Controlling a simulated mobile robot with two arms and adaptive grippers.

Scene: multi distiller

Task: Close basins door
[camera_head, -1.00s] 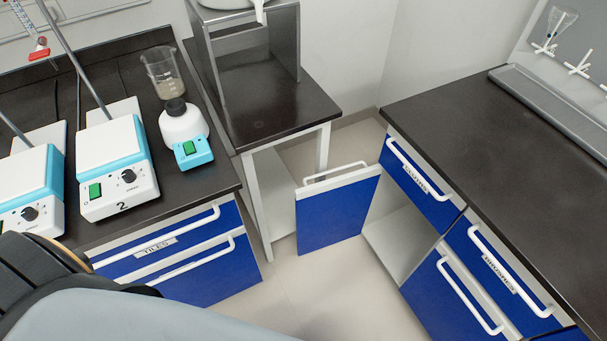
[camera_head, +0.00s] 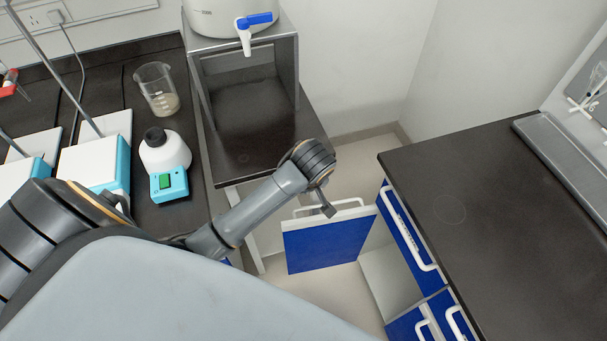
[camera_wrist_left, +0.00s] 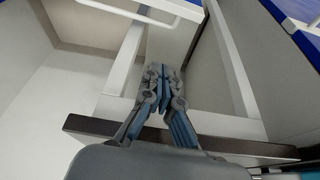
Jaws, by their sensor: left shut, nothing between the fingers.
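The open door (camera_head: 327,243) is a blue panel with a white top edge and a white bar handle (camera_head: 325,208). It stands out from the right-hand bench, with the white cabinet interior (camera_head: 395,280) exposed beside it. My left arm reaches across from the left, and its gripper (camera_head: 328,208) is above the door's top edge, partly hidden by the wrist. Contact with the door cannot be told. In the left wrist view the gripper (camera_wrist_left: 164,88) is shut and empty, and a white bar handle (camera_wrist_left: 125,11) shows at the top. My right gripper is not in view.
The right bench (camera_head: 460,200) has blue drawers with white handles. A dark-topped table (camera_head: 235,165) with a white frame stands left of the door, bearing a metal stand and tank (camera_head: 225,15). A beaker (camera_head: 157,90) and stirrer devices stand on the left bench.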

